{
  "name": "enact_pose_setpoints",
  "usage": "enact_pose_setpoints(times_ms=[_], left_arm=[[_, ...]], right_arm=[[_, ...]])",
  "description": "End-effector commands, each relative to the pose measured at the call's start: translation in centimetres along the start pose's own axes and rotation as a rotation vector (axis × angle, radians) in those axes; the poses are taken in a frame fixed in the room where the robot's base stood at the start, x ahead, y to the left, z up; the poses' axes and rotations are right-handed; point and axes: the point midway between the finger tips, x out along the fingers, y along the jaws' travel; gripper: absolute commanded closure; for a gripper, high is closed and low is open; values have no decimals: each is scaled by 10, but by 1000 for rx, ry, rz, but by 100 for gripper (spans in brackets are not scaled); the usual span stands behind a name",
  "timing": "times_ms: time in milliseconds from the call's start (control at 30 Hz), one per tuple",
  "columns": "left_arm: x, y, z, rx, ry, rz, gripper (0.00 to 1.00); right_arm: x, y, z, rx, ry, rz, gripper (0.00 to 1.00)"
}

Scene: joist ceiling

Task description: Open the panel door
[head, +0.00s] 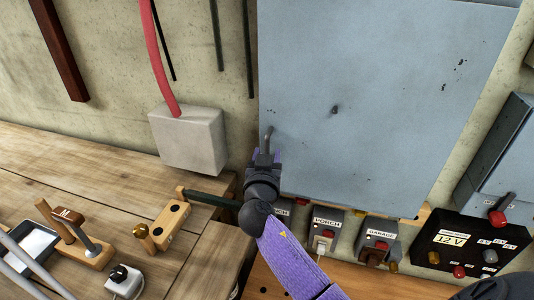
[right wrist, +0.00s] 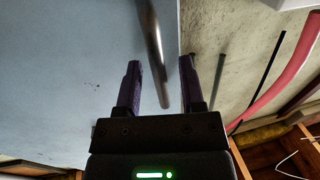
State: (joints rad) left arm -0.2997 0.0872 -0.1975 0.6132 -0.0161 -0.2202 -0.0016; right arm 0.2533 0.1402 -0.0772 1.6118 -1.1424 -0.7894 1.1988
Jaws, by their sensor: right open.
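The panel door (head: 370,110) is a large flat blue-grey metal sheet on the wall, with a few dark worn spots. It looks closed in the head view. Its metal bar handle (head: 268,134) stands near the door's lower left edge. My right gripper (head: 264,157) is at the handle's lower end. In the right wrist view, the open purple fingers (right wrist: 160,72) stand on either side of the handle (right wrist: 153,50), with gaps on both sides. The door surface (right wrist: 70,70) fills the left of that view. My left gripper is not in view.
A grey box (head: 190,138) with a red conduit (head: 160,55) is on the wall to the left. Labelled switch boxes (head: 325,228) and a black 12 V box (head: 462,245) sit below the door. A wooden bench (head: 90,165) with small tools lies at the left.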

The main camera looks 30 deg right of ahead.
Motion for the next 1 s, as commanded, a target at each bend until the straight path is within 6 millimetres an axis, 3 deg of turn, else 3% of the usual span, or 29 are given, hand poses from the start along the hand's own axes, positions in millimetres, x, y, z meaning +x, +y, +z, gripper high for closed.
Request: enact_pose_setpoints(times_ms=[300,533,1000], left_arm=[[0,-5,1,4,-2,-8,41],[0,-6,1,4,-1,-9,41],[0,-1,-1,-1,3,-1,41]], right_arm=[[4,0,0,-1,0,0,50],[4,0,0,-2,-1,-1,98],[4,0,0,-2,-1,-1,100]])
